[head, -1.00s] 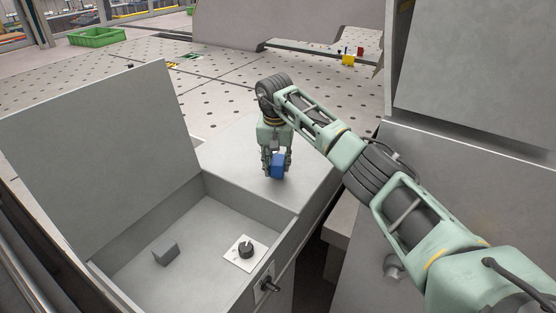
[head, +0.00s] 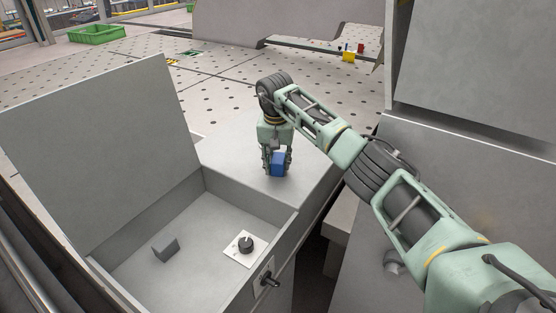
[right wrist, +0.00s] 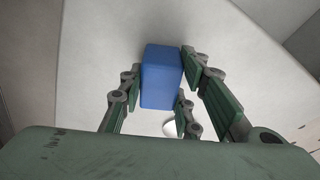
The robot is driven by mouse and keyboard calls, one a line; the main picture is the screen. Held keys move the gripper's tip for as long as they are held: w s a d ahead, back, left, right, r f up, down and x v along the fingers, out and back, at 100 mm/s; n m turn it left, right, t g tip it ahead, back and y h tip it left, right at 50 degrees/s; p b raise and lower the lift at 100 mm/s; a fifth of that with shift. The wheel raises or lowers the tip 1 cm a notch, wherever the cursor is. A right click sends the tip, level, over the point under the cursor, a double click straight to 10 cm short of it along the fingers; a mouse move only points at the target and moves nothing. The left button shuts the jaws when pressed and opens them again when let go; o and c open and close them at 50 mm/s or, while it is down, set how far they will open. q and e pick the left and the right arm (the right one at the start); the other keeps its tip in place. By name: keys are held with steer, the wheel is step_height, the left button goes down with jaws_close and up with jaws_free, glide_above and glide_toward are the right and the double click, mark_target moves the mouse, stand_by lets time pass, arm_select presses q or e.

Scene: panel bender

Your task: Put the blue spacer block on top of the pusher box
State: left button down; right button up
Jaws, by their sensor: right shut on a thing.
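The blue spacer block (head: 277,163) is between the fingers of my right gripper (head: 276,168), which points down. In the right wrist view the blue block (right wrist: 161,76) stands between the two finger pairs of the gripper (right wrist: 160,85), which is shut on it. The block is at or just above the flat grey top (head: 245,150) of the box, which I take for the pusher box; I cannot tell whether it touches. The gripper hides part of the block. My left gripper is not in view.
In front of the flat top is an open compartment with a raised lid (head: 105,150), a small grey block (head: 165,248) and a black knob on a white plate (head: 246,246). A black handle (head: 268,280) sticks out of its front. A tall grey cabinet (head: 475,70) stands right.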

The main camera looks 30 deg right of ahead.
mark_target(277, 162)
steer(key=o, duration=1.3)
steer(key=r, duration=0.4)
steer(key=s+r, duration=0.1)
steer(key=r, duration=0.3)
steer(key=a+r, duration=0.1)
steer(key=r, duration=0.2)
steer(key=shift+s+r, duration=0.25)
steer(key=shift+r, duration=0.15)
